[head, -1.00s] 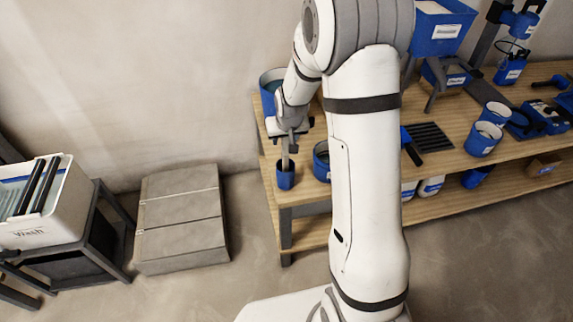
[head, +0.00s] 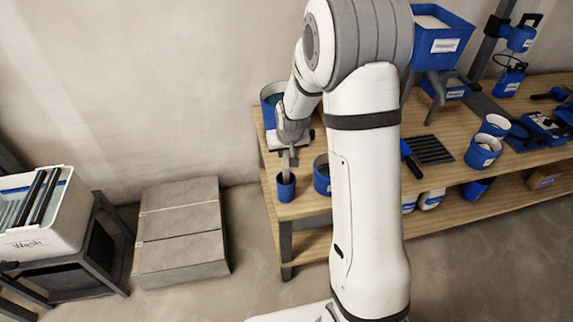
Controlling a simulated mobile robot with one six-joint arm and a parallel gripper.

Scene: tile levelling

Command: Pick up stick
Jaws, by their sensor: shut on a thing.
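A thin grey stick (head: 287,168) stands upright, its lower end inside a small blue cup (head: 286,190) at the left front corner of the wooden workbench (head: 305,208). My gripper (head: 287,151) points down over the cup and is shut on the upper part of the stick. The stick's lower end is hidden by the cup. The fingers are small in this view and their exact contact is hard to see.
A larger blue bucket (head: 271,97) stands behind my gripper, and a blue pot (head: 321,176) stands close to its right. A white wash tub (head: 45,213) and stacked grey slabs (head: 180,235) are at the left. Several blue containers fill the bench's right side.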

